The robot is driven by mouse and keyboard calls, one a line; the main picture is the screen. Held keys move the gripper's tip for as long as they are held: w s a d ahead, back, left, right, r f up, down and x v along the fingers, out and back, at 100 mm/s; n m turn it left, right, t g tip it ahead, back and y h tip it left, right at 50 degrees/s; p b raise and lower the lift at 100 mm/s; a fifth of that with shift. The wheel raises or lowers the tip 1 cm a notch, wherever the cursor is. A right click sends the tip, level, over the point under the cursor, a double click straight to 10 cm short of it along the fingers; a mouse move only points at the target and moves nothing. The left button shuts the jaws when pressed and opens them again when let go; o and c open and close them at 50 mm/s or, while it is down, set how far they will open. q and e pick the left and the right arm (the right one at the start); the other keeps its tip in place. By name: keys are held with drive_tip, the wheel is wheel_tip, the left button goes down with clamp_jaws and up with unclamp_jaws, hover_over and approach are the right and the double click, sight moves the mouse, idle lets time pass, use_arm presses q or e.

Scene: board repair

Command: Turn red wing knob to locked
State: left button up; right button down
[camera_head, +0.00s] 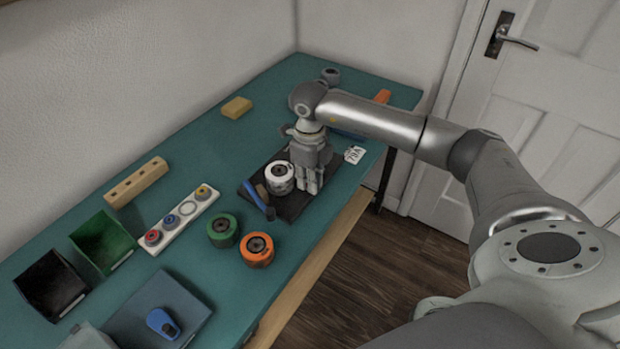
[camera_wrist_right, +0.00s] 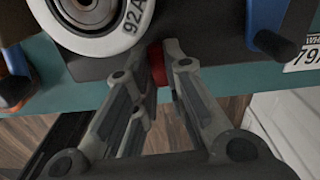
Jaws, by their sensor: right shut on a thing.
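The red wing knob (camera_wrist_right: 157,66) shows as a small red piece between the fingertips of my right gripper (camera_wrist_right: 174,58) in the wrist view. The fingers are closed on it and cover most of it, so its angle cannot be told. In the head view my right gripper (camera_head: 311,183) points down at the dark fixture plate (camera_head: 292,211), beside a white wheel (camera_head: 279,174), and hides the knob. The wheel also shows in the wrist view (camera_wrist_right: 122,42), marked 92A. My left gripper is in neither view.
Orange (camera_head: 257,250) and green (camera_head: 222,231) wheels stand nearby. A white strip (camera_head: 180,225) with small coloured parts, green (camera_head: 101,243) and black (camera_head: 51,286) bins are left. A label card (camera_head: 354,154) lies right of the gripper.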

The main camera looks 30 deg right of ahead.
drive_tip(key=shift+m, duration=0.6)
drive_tip(key=c, duration=1.8)
unclamp_jaws()
drive_tip(key=shift+o, duration=0.2)
drive_tip(key=shift+r, duration=0.15)
wheel_tip(320, 180, up, 12)
